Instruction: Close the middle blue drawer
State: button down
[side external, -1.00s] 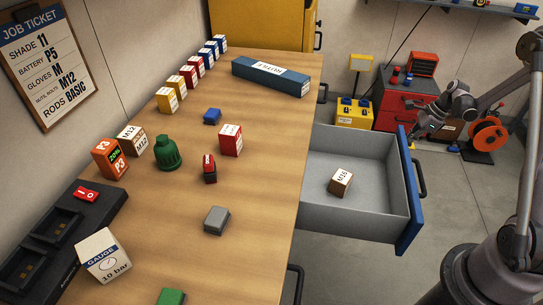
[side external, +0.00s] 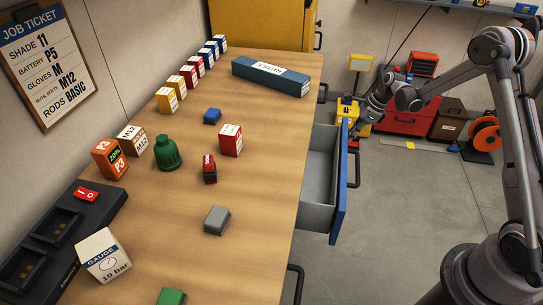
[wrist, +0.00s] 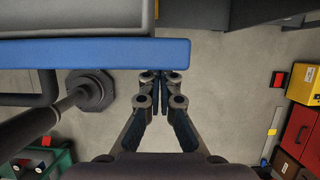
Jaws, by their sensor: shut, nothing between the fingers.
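The middle blue drawer (side external: 341,185) stands partly open from the right side of the bench. Its grey inside shows as a narrow strip, and no box is visible in it now. Its dark handle (side external: 355,168) is on the outer face. My gripper (side external: 357,143) is at the far end of the blue front, on its outer side. In the wrist view the blue front (wrist: 100,54) runs across the top, and my shut, empty fingertips (wrist: 162,76) are at its face near the right end. I cannot tell whether they touch it.
The wooden bench top (side external: 265,190) holds several boxes, a green bottle (side external: 168,153) and a long blue box (side external: 272,76). A red cabinet (side external: 400,120) and an orange reel (side external: 486,134) stand at the back right.

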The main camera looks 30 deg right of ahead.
aim_at(315, 129)
jog(key=w+a, duration=0.8)
jog(key=shift+w+a, duration=0.35)
jog(key=shift+a, duration=0.1)
